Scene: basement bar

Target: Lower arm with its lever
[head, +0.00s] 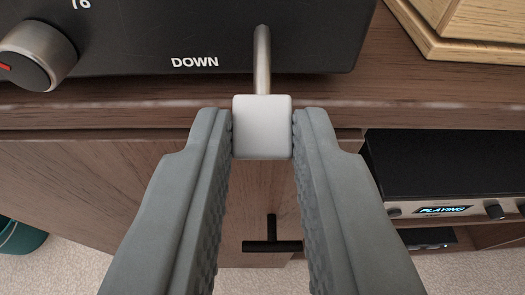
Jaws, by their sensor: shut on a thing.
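The lever (262,62) is a thin metal rod on the front of a black device (130,40), with a light grey square knob (262,127) at its lower end. The word DOWN (195,62) is printed left of the rod. My gripper (262,130) is shut on the knob, one finger against its left side and one against its right. The rod hangs downward in the picture, with the knob in front of the wooden shelf edge. The arm that the lever moves is not in view.
Below the wooden shelf (430,113) is a cabinet door with a black handle (272,240). A black player (430,165) showing PLAYING is at right. A wooden box (480,25) stands upper right.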

